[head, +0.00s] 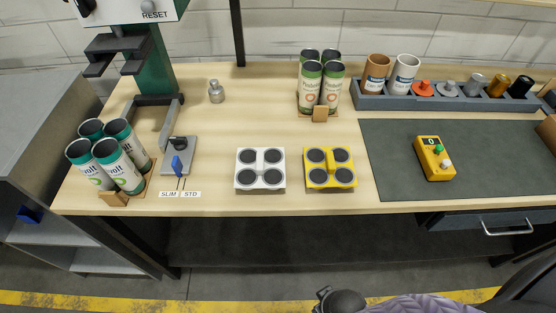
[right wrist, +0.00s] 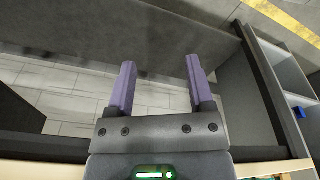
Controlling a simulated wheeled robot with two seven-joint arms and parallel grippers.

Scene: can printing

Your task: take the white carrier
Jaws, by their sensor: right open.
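The white carrier (head: 260,186) lies on the table near its front edge, left of the yellow carrier (head: 331,184). It is a square holder with several dark round recesses, and they look empty. In the right wrist view my right gripper (right wrist: 156,72) is open with nothing between its purple fingers. It points at floor and dark panels, and no carrier shows there. In the head view part of my arm shows at the bottom, below the table edge, but no fingertips show. My left gripper is not in view.
Teal cans (head: 119,167) stand at the left front, beside a green press (head: 152,62). Green cans (head: 311,92) stand at the back centre. A grey rack (head: 438,103) holds cups and knobs. A yellow control box (head: 434,158) lies on the dark mat (head: 393,180). Table around the carriers is clear.

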